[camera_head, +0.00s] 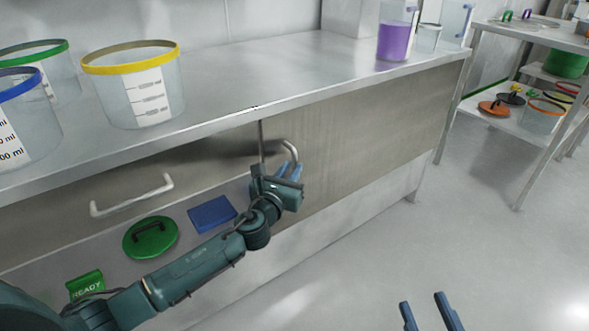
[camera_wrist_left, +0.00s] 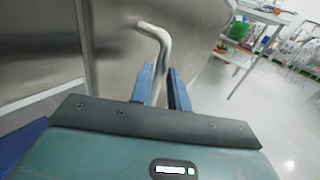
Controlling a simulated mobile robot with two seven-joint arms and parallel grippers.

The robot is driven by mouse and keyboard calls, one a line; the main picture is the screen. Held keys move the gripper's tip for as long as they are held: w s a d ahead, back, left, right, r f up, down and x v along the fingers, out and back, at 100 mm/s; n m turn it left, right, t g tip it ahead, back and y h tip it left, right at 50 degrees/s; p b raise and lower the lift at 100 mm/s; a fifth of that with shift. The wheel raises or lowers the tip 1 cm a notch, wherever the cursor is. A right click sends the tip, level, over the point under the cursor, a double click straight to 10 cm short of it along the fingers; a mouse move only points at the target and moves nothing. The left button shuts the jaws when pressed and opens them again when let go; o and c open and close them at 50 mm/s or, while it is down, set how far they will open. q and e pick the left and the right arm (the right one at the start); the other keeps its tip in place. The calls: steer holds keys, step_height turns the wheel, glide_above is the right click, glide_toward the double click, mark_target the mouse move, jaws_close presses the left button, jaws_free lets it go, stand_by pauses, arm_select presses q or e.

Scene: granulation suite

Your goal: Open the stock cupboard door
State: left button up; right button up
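The stock cupboard door (camera_head: 375,130) is a brushed-metal panel under the counter. It looks flush with the front, with a dark vertical seam at its left edge. Its pale bar handle (camera_head: 291,150) is near that edge and also shows in the left wrist view (camera_wrist_left: 157,35). My left gripper (camera_head: 288,171) is at the lower part of the handle. In the left wrist view its blue fingers (camera_wrist_left: 162,80) lie close on either side of the bar, which runs down between them. My right gripper (camera_head: 429,311) is open and empty over the floor, away from the cupboard.
The counter (camera_head: 265,90) carries clear tubs, one with a yellow rim (camera_head: 135,90), and a jug of purple liquid (camera_head: 394,40). A rack (camera_head: 530,120) stands right. The floor before the door is clear.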

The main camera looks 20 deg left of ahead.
mark_target(293, 166)
arm_select(q)
steer(key=shift+w+d+b, duration=0.15)
steer(key=shift+w+b, duration=0.15)
steer(key=shift+w, duration=1.2)
jaws_close()
